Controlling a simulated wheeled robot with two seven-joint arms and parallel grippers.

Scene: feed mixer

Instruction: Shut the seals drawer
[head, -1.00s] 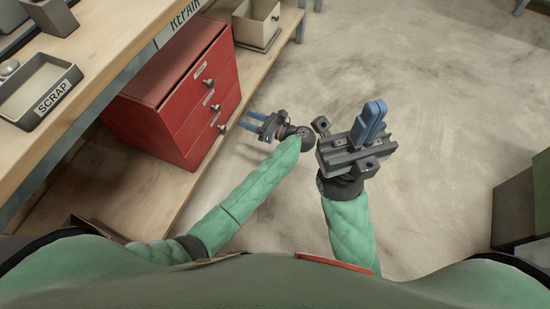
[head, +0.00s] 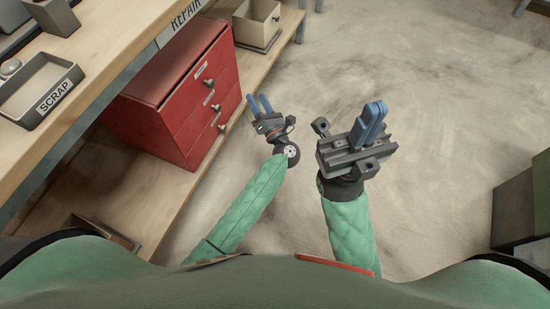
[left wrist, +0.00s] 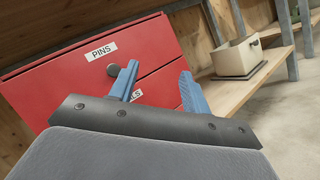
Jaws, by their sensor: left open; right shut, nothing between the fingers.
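The red drawer cabinet (head: 165,65) stands on the lower shelf at the left of the head view, with several labelled, knobbed drawers. In the left wrist view the top drawer reads PINS (left wrist: 101,50). The drawer below it, with a label ending in "LS" (left wrist: 134,95), is partly hidden by my fingers. Its front looks about flush with the others, though a small gap is hard to judge. My left gripper (head: 259,103) is open and empty, right of the drawer fronts and apart from them. My right gripper (head: 371,120) is shut and empty, further right over the floor.
The wooden workbench (head: 110,50) overhangs the lower shelf (head: 135,195) at the left. A SCRAP tray (head: 40,88) sits on the bench. A beige bin (head: 256,25) stands on the shelf beyond the cabinet. A dark green box (head: 525,205) is at the right edge. The middle floor is clear.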

